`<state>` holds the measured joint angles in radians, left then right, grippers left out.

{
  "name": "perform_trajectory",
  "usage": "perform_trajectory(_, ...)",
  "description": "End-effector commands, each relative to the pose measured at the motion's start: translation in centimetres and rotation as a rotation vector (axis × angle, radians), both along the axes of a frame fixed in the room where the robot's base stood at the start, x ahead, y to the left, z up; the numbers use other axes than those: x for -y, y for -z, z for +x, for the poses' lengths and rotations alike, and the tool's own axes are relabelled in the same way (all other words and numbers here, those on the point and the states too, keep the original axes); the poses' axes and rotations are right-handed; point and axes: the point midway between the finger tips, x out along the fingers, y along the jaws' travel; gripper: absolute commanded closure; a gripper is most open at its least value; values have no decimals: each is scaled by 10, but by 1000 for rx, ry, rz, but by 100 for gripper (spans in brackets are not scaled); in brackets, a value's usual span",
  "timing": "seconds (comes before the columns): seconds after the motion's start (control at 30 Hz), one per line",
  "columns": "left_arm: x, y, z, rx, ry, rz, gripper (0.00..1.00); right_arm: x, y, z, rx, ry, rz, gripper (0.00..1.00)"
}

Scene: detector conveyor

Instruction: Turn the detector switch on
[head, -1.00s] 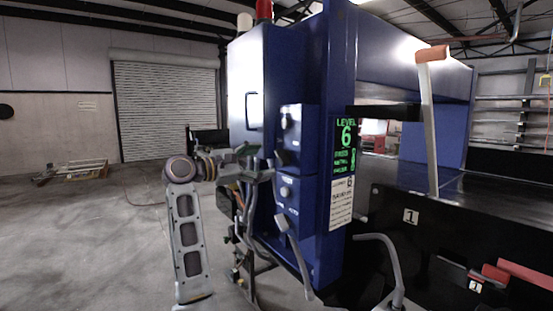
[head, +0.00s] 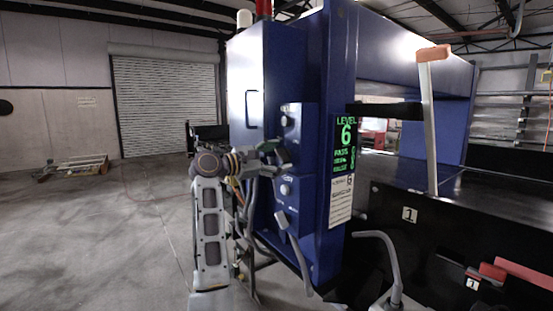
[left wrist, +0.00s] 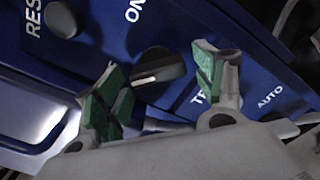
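The detector switch (left wrist: 160,68) is a black rotary knob with a pale pointer line, on a blue panel (left wrist: 185,25) lettered "ON". In the left wrist view it sits between and slightly beyond the fingers of my left gripper (left wrist: 160,57). The green-padded fingers are apart, with gaps to the knob; contact cannot be told. In the head view my left gripper (head: 274,152) is at the side panel of the blue detector (head: 335,60), small and partly hard to make out. The switch cannot be made out there. My right gripper is not in view.
A round button (left wrist: 62,20) lies beside the "RES" lettering, and "AUTO" lettering is at the right. A green-lit display (head: 345,145) is on the detector front. The black conveyor (head: 450,215) stands at right. Open floor (head: 90,230) lies at left.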

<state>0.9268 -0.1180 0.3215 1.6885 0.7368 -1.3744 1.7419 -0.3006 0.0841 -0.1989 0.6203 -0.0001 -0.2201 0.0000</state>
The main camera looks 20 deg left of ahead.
Motion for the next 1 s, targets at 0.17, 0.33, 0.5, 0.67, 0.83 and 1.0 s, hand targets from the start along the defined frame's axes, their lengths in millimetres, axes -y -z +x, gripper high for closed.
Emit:
perform_trajectory(0.17, 0, 0, 0, 0, 0, 0, 58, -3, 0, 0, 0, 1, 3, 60)
perform_trajectory(0.33, 0, 0, 0, -1, 1, 0, 72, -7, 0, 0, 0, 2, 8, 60)
perform_trajectory(0.5, 0, 0, 0, 6, 1, 8, 72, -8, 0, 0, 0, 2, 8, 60)
perform_trajectory(0.67, 0, 0, 0, 27, 0, 37, 72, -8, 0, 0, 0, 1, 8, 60)
perform_trajectory(0.83, -1, 0, 1, 74, 0, 101, 72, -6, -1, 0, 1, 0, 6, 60)
perform_trajectory(1.0, -2, 0, 1, 147, -1, 196, 72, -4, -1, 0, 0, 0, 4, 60)
